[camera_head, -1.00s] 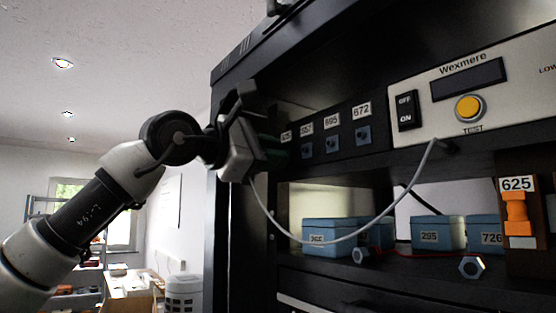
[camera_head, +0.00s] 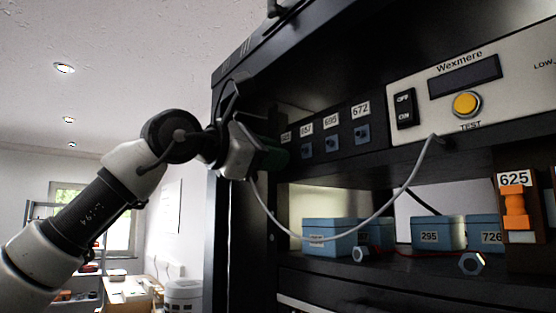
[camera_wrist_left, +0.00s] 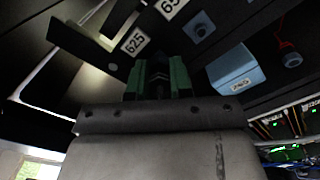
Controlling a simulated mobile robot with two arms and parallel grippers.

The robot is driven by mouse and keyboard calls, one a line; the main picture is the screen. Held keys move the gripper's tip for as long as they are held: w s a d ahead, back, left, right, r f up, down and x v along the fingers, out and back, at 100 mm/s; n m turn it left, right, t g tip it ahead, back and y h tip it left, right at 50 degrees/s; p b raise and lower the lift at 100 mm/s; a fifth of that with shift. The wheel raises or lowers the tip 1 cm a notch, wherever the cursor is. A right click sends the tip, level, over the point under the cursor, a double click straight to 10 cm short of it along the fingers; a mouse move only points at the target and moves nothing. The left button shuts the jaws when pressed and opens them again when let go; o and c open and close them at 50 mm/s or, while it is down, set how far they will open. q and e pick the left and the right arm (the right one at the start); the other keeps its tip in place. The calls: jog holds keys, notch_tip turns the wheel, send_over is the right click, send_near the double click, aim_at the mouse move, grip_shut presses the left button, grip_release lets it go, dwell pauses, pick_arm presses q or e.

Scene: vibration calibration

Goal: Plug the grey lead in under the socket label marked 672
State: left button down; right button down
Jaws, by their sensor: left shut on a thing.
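The label 672 (camera_head: 360,109) is the rightmost of a row on the dark panel, with a blue socket (camera_head: 362,133) below it. The label 695 (camera_head: 331,119) and its socket (camera_head: 332,140) are to its left. My left gripper (camera_head: 272,156), with green fingers, is at the left end of the row, left of and lower than 672. It also shows in the wrist view (camera_wrist_left: 158,76), shut. The grey lead (camera_head: 340,236) hangs in a loop from the console to this gripper; its plug end is hidden between the fingers. My right gripper is not in view.
The console has a yellow TEST button (camera_head: 466,104) and an ON/OFF switch (camera_head: 404,108). Blue boxes (camera_head: 438,232) stand on the shelf below. An orange item hangs under label 625 (camera_head: 515,178). The cabinet's left side (camera_head: 228,245) stands close to my arm.

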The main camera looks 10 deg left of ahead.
pick_arm(q)
jog(key=shift+f+n+b, duration=0.1)
jog(key=shift+n+b, duration=0.25)
jog(key=shift+n, duration=0.65)
jog(key=shift+n+b, duration=0.3)
jog(key=shift+n, duration=0.8)
jog(key=shift+n+b, duration=0.5)
jog(key=shift+n, duration=0.5)
jog(key=shift+s+a, duration=0.25)
jog(key=shift+s+a, duration=0.15)
jog(key=shift+s, duration=0.05)
